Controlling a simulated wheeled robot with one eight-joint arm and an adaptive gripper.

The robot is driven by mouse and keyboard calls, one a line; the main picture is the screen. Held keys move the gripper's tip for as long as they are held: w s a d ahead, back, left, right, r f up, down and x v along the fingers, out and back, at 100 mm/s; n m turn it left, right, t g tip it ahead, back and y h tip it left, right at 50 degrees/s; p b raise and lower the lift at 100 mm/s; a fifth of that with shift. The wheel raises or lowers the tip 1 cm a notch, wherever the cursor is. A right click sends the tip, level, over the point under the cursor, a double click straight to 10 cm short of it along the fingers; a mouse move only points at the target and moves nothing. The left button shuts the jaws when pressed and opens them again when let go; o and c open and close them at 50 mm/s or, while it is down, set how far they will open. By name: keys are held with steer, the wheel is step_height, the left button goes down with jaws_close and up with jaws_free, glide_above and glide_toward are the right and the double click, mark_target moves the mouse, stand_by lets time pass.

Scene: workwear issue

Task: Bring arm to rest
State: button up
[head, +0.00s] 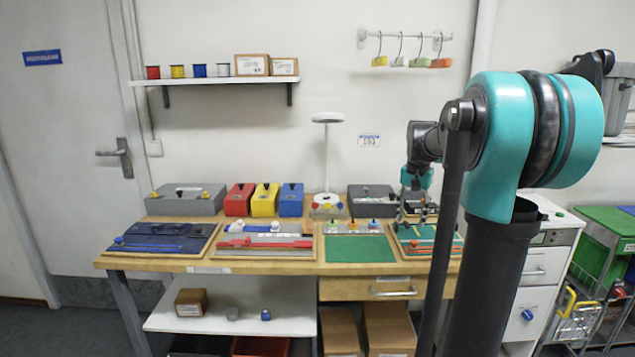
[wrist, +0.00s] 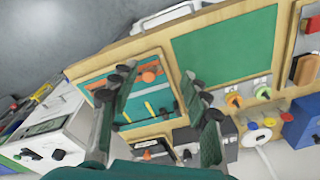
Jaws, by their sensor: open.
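My gripper (head: 414,203) hangs above the right end of the wooden workbench (head: 220,265), over the wood-framed board (head: 452,240) with teal and orange parts. In the wrist view its two fingers are spread with nothing between them, and my gripper (wrist: 160,87) points at the same board (wrist: 166,62). My teal and black arm fills the right of the head view and hides part of the bench's right end.
The green mat (head: 357,249) lies left of the board. A grey case (head: 372,200), a white lamp (head: 327,160) and red, yellow and blue boxes (head: 265,199) stand behind. A white cabinet (head: 538,265) and a trolley with green bins (head: 600,240) are at right.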

steer(key=s+a+f+n+t, duration=0.1)
steer(key=s+a+f+n, duration=0.2)
steer(key=s+f, duration=0.7)
steer(key=s+a+f+n+t, duration=0.2)
steer(key=s+a+f, duration=0.3)
steer(key=s+f, duration=0.6)
steer(key=s+n, duration=0.1)
steer(key=s, duration=0.2)
steer(key=shift+s+a+n, duration=0.3)
steer(key=shift+s+a, duration=0.05)
